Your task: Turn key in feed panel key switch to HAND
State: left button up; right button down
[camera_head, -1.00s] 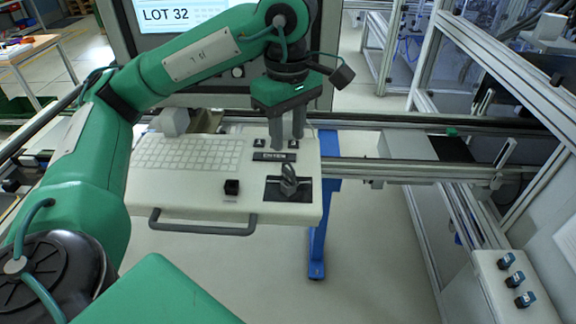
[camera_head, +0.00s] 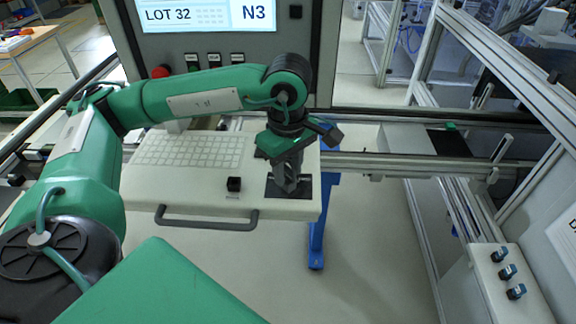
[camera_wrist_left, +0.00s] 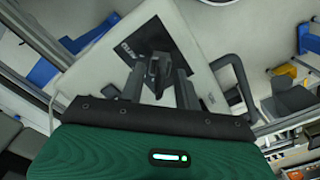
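The key switch sits on a black plate (camera_head: 303,188) at the right end of the white feed panel (camera_head: 180,188). In the left wrist view the plate (camera_wrist_left: 140,48) carries a dark grey key (camera_wrist_left: 157,70) standing up from it. My left gripper (camera_head: 287,184) is over the switch and hides most of the key in the head view. In the left wrist view its two fingers (camera_wrist_left: 160,88) stand on either side of the key, open, with a gap showing on each side. My right gripper is not in view.
A black button (camera_head: 234,184) and a keyboard (camera_head: 190,150) are left of the switch. A grey handle bar (camera_head: 205,224) runs along the panel's front edge. A screen (camera_head: 205,15) reads LOT 32 and N3. Blue-topped switches (camera_head: 508,271) are at lower right.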

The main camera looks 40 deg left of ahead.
pick_arm(q)
grip_shut()
jog(key=shift+f+n+b, duration=0.1)
jog(key=shift+n+b, duration=0.65)
jog(key=shift+n, duration=0.25)
jog(key=n+b, duration=0.2)
jog(key=n, duration=0.3)
jog(key=shift+n, duration=1)
jog(key=shift+n+b, duration=0.3)
jog(key=shift+n, duration=0.2)
